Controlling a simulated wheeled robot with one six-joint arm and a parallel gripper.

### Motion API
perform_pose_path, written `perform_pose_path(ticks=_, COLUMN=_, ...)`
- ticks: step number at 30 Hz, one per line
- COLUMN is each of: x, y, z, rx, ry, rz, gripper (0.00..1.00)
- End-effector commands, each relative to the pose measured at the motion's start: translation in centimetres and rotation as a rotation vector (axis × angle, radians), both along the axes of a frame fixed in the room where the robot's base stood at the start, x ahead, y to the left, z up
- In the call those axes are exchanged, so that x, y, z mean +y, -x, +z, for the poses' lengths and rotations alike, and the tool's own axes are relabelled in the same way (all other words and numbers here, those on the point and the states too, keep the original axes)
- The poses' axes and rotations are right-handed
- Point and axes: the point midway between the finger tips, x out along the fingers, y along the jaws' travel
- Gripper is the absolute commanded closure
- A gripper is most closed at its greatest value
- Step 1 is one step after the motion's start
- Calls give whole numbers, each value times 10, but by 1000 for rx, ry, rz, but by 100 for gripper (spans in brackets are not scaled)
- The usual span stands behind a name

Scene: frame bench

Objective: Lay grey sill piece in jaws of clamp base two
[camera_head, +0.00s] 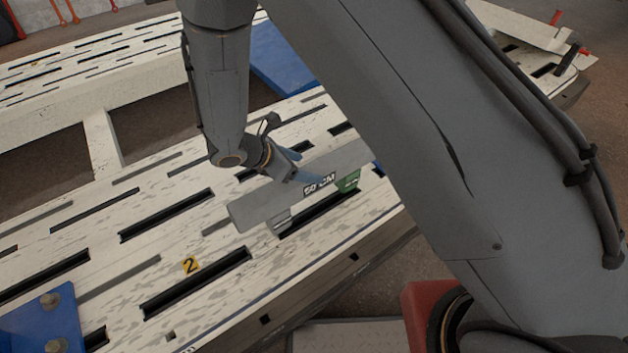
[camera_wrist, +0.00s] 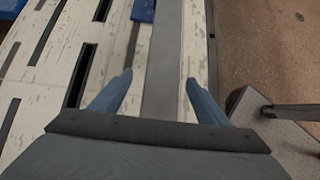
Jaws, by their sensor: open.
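The grey sill piece (camera_head: 255,208) is a long flat bar with a "50 CM" label, lying across the slotted bench. It also shows in the wrist view (camera_wrist: 165,50), running lengthwise between my fingers. A green block (camera_head: 348,181) and a small grey block (camera_head: 281,221) show at its near edge; I cannot tell whether either is a clamp jaw. My gripper (camera_head: 300,172) is open at the bar, its blue fingers on either side in the wrist view (camera_wrist: 159,78). Contact is unclear. A yellow "2" tag (camera_head: 191,265) marks the bench; clamp base two is not clearly identifiable.
The pale bench (camera_head: 100,235) has several dark slots. A blue bolted block (camera_head: 45,320) stands at lower left, and a blue panel (camera_head: 280,58) lies behind my arm. A red part (camera_head: 422,300) shows at the bottom. My arm hides much of the right side.

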Motion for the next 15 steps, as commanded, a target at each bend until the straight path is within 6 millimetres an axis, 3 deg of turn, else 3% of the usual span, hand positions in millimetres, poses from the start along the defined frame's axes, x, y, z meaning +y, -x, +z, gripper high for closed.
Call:
perform_pose_path(ticks=10, x=-19, y=-13, z=-23, rx=1, ry=7, rz=9, gripper=31)
perform_pose_path(ticks=15, x=-38, y=-19, z=-37, rx=2, ry=6, rz=8, gripper=31)
